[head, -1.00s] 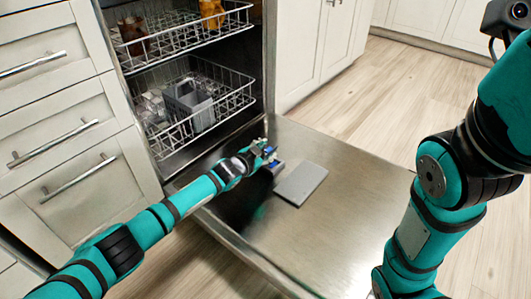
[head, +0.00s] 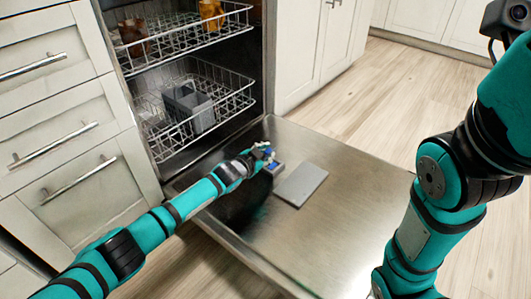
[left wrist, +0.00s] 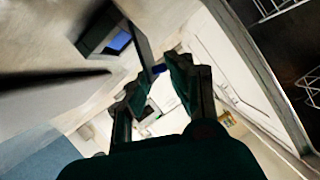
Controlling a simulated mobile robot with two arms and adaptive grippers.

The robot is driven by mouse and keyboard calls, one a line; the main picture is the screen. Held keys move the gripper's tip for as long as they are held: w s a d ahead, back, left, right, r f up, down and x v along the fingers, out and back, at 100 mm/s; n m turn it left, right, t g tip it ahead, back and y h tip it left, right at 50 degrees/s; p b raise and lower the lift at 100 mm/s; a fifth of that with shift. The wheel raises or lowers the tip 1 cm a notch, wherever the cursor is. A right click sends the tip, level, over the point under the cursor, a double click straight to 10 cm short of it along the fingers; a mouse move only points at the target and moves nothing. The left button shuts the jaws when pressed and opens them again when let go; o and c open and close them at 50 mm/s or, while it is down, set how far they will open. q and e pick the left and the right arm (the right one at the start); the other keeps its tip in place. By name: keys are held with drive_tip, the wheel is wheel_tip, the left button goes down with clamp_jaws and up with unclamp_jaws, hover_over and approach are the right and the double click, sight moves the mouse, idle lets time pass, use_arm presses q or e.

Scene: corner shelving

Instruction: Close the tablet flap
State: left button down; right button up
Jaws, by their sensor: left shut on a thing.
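The recess (head: 277,168) shows a blue patch inside. In the left wrist view the recess (left wrist: 95,36) with its blue inside shows at the upper left, with the flap (left wrist: 138,32) beside it.
The open dishwasher door (head: 335,235) is otherwise bare. The lower rack (head: 225,112) holds a grey basket (head: 188,106). The upper rack (head: 180,38) holds brown items. Drawers with handles stand at the left. Floor at the right is clear.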

use_arm(q)
drive_tip(key=shift+s+d, duration=0.1)
drive_tip(key=shift+s+d+f+m+t+y+p, duration=0.2)
drive_tip(key=shift+d+m+t+y+p, duration=0.1)
drive_tip(key=shift+m+p, duration=0.2)
drive_tip(key=shift+s+d+f+m+t, duration=0.2)
drive_tip(key=shift+d+f+m+t, duration=0.1)
drive_tip(key=shift+m, duration=0.2)
drive_tip(key=shift+s+d+f+m+t+y+b, duration=0.25)
drive_tip(key=shift+f+m+t+y+b, duration=0.15)
drive_tip(key=shift+m+b, duration=0.4)
drive_tip(key=shift+s+d+f+m+t+b, duration=0.1)
drive_tip(key=shift+s+d+m+t+b, duration=0.1)
drive_tip(key=shift+m+t+b, duration=0.55)
drive_tip(key=shift+g, duration=0.35)
drive_tip(key=c, duration=1.3)
unclamp_jaws()
